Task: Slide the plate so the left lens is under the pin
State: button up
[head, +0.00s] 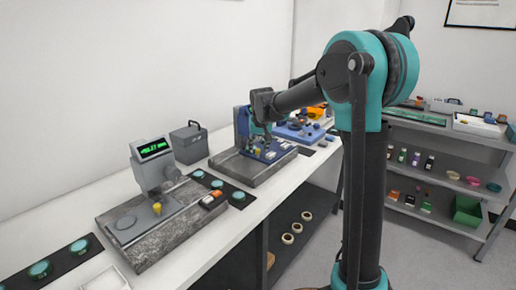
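My arm reaches left across the picture, and my gripper (266,128) hangs at its end by a blue upright fixture (242,124) on a grey stone base (252,172). The fingers are small and merge with the fixture, so I cannot tell whether they are open or touching anything. Nearer, a grey gauge head with a green-lit display (154,149) stands over another stone base (150,240). Round green lenses sit on dark strips: one strip (226,190) is right of the gauge, another (62,263) at the lower left. I cannot make out a pin or which plate is meant.
A grey box with a handle (190,142) stands behind the gauge. Small yellow (157,208) and orange (209,200) pieces sit on the near base. A white tray (104,280) is at the bench's front. Shelves with bottles and bins (468,208) stand at the right.

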jog(key=v, duration=1.2)
jog(key=s+d+f, duration=0.6)
jog(key=s+f, duration=0.2)
jog(key=s, duration=0.2)
jog(key=s+d+f+m, duration=0.1)
jog(key=s+d+f, duration=0.5)
jog(key=s+f, duration=0.3)
jog(key=s+d+f, duration=0.6)
jog(key=s+f, duration=0.3)
jog(key=s, duration=0.3)
jog(key=shift+f+h, duration=0.25)
jog(key=shift+h, duration=0.05)
jog(key=shift+s+d, duration=0.1)
